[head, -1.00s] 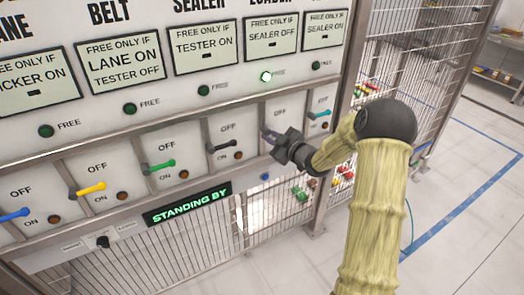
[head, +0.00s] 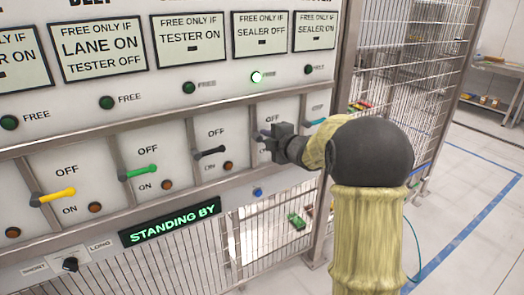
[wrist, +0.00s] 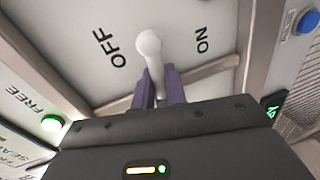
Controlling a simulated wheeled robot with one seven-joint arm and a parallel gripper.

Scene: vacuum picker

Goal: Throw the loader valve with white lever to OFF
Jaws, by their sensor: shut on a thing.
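The white lever (wrist: 148,43) of the loader valve shows in the wrist view. It has a rounded end and stands between the OFF and ON marks on the pale panel. My gripper (wrist: 157,78), with purple fingers, is shut on the lever, one finger on each side. In the head view my gripper (head: 268,142) is at the loader bay, second from the right, and hides most of the lever there. The lever's exact angle is hard to tell. The loader's FREE lamp (head: 257,77) is lit bright green and also shows in the wrist view (wrist: 52,123).
Neighbouring bays hold a black lever (head: 210,153), a green lever (head: 140,172), a yellow lever (head: 55,196) and a cyan lever (head: 316,122). Metal dividers separate the bays. A display (head: 170,221) reads STANDING BY. A blue button (head: 257,192) sits below the rail. Open floor lies right.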

